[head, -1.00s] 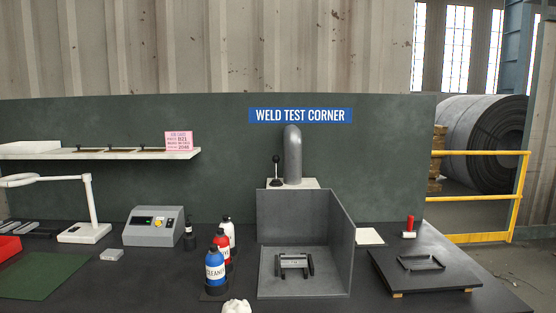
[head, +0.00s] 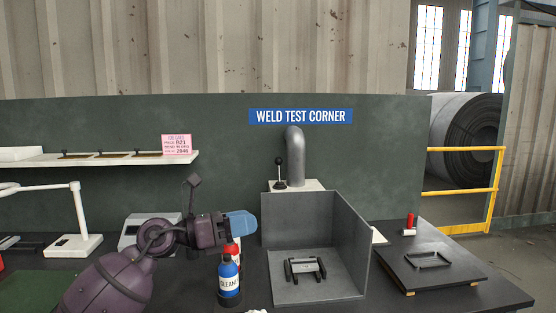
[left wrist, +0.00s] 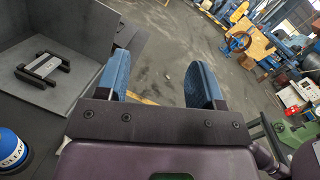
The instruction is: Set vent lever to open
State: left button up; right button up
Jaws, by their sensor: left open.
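The vent lever (head: 280,171) is a thin upright stick with a black ball knob. It stands on the white top of the vent box, left of the grey pipe (head: 296,157), above the grey booth (head: 315,230). My left gripper (head: 254,224) has blue fingers and is in front of the booth's left side, lower than the lever and left of it. In the left wrist view the two blue fingers (left wrist: 160,85) are apart with nothing between them. The lever does not show in the left wrist view. My right gripper is not in view.
A dark fixture (head: 305,269) sits on the booth floor. A black plate (head: 430,262) lies at the right. The space above the booth is clear.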

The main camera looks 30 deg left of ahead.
aim_at(278, 161)
jog(key=i+j, duration=1.5)
